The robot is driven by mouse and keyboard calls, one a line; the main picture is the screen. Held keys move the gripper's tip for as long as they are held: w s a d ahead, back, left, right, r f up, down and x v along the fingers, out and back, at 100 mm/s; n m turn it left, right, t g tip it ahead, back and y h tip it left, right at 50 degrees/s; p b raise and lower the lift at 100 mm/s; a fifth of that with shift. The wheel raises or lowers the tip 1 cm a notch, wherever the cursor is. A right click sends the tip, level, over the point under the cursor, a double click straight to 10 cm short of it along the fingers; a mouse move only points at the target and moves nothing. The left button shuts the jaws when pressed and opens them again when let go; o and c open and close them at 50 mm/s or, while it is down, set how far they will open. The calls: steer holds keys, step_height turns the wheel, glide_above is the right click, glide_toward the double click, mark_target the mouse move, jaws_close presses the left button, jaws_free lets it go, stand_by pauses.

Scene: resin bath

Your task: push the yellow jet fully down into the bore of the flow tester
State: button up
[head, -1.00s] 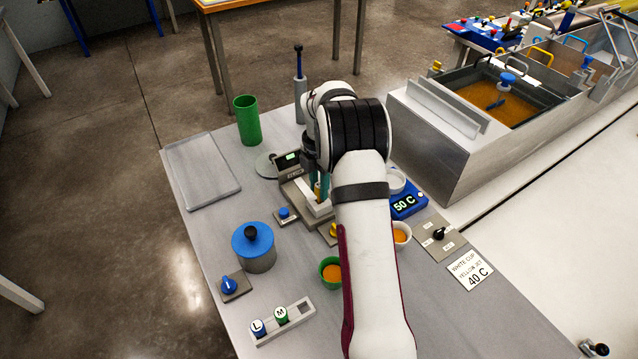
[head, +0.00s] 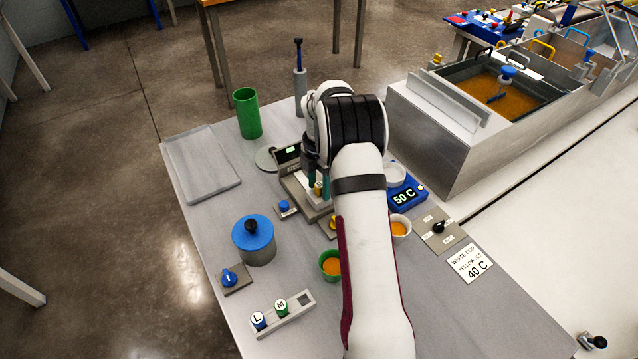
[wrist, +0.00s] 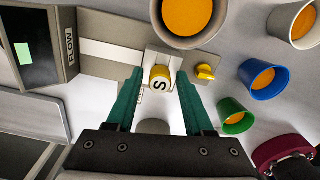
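The yellow jet (wrist: 160,77), marked S, sits upright in the white block of the flow tester (wrist: 110,55). In the head view the jet (head: 318,189) shows as a small yellow piece standing up from the tester (head: 292,186), partly hidden by my gripper. How deep it sits in the bore is hard to tell. My gripper (wrist: 160,75) is over the tester, its two teal fingers on either side of the jet, with a visible gap at each side. It is open and holds nothing.
A yellow knob (wrist: 205,72) is beside the jet. Orange-filled cups stand close by, including a green cup (head: 331,265) and a white cup (head: 400,226). A rack (head: 285,317) holds jets L and M. A blue-lidded pot (head: 254,240) stands front left.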

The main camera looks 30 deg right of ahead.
mark_target(319, 185)
steer(key=shift+o, duration=0.7)
step_height(319, 185, up, 16)
steer(key=shift+f, duration=0.1)
